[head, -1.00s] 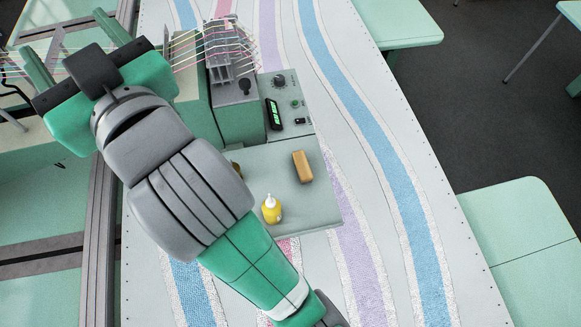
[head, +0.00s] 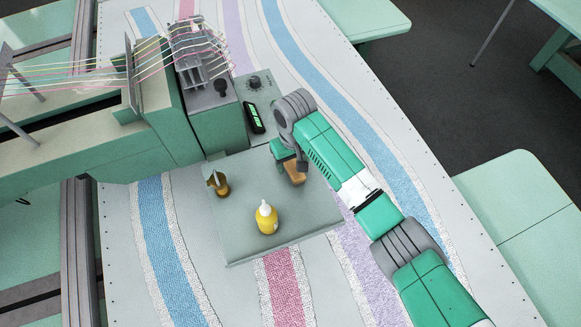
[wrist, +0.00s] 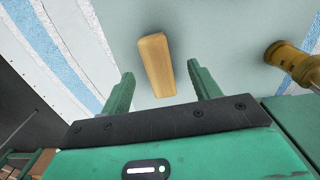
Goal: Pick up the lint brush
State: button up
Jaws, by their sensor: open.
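A tan wooden block, which looks like the lint brush, lies on the grey tray. In the wrist view the brush (wrist: 157,66) is ahead of my gripper (wrist: 161,82), roughly between the lines of its two green fingers. The fingers are apart with nothing held between them. In the head view my gripper (head: 290,157) is over the brush (head: 295,173) and hides part of it. I cannot tell the exact height gap. Its underside is hidden.
The grey tray (head: 240,245) also bears a yellow squeeze bottle (head: 267,220) and a small brown item (head: 218,184) at its left. A control box with a lit display (head: 254,117) and a machine with threads (head: 200,65) stand behind. The tray's front is clear.

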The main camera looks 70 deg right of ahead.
aim_at(293, 166)
jog(key=f, duration=0.3)
jog(key=d+f, duration=0.1)
jog(key=f, duration=0.1)
jog(key=shift+w+f, duration=0.2)
jog(key=shift+f, duration=0.05)
jog(key=c, duration=1.1)
jog(key=shift+r, duration=0.55)
notch_tip(293, 166, up, 3)
jog(key=shift+f, duration=0.2)
jog(key=s+a, duration=0.3)
jog(key=a, duration=0.1)
jog(key=s+a+r, duration=0.1)
jog(key=s+a, duration=0.6)
jog(key=a, duration=0.1)
jog(key=shift+s+r, duration=0.2)
jog(key=shift+s, duration=0.1)
